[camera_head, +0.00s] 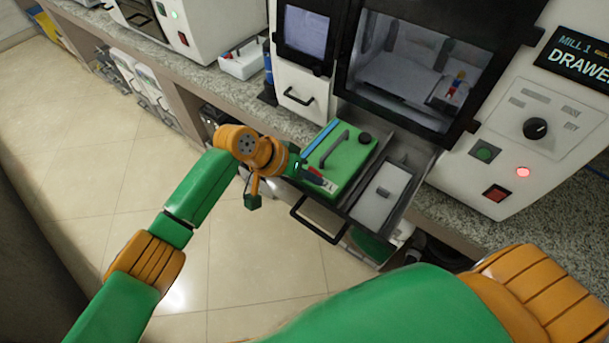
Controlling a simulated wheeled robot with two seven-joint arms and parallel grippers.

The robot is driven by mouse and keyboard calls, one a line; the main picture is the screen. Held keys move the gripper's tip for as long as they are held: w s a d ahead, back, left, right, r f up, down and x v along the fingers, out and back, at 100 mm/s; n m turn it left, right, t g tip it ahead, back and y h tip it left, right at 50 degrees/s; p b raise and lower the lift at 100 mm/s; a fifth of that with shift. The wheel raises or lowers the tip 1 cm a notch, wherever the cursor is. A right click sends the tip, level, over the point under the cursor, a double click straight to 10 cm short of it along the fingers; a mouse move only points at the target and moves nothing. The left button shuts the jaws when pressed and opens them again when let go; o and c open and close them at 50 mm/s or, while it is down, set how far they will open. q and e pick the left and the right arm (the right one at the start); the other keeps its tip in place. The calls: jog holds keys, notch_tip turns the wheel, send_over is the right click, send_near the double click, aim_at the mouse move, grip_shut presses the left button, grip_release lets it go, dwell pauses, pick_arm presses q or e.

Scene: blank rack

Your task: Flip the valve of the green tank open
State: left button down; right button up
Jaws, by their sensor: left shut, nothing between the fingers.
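The green tank (346,173) sits in the left part of a pulled-out drawer (345,211) under the mill. It has a dark carrying handle (334,149), a round black cap (365,138) and a blue strip along its left side. My left gripper (328,184) comes in from the left and is shut, with its fingertips at the tank's near-left part. A small red and pale piece shows at the fingertips; I cannot tell whether it is the valve or part of the gripper. The valve's position is not clear. My right gripper is out of view.
A grey lidded box (381,195) fills the drawer's right side. The drawer's black pull (316,222) sticks out in front. The mill window (420,70) stands above, with a control panel (545,125) at right. The floor at left is open.

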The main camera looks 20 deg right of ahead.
pick_arm(q)
jog(key=shift+w+f+b, duration=0.1)
jog(key=shift+w+b, duration=0.25)
jog(key=shift+b, duration=0.05)
jog(key=shift+w, duration=0.3)
jog(key=shift+s, duration=0.1)
jog(key=shift+a+r, duration=0.1)
jog(key=shift+r, duration=0.2)
jog(key=v, duration=0.6)
jog(key=shift+a+r+b, duration=0.2)
jog(key=shift+r+b, duration=0.05)
jog(key=shift+b, duration=0.2)
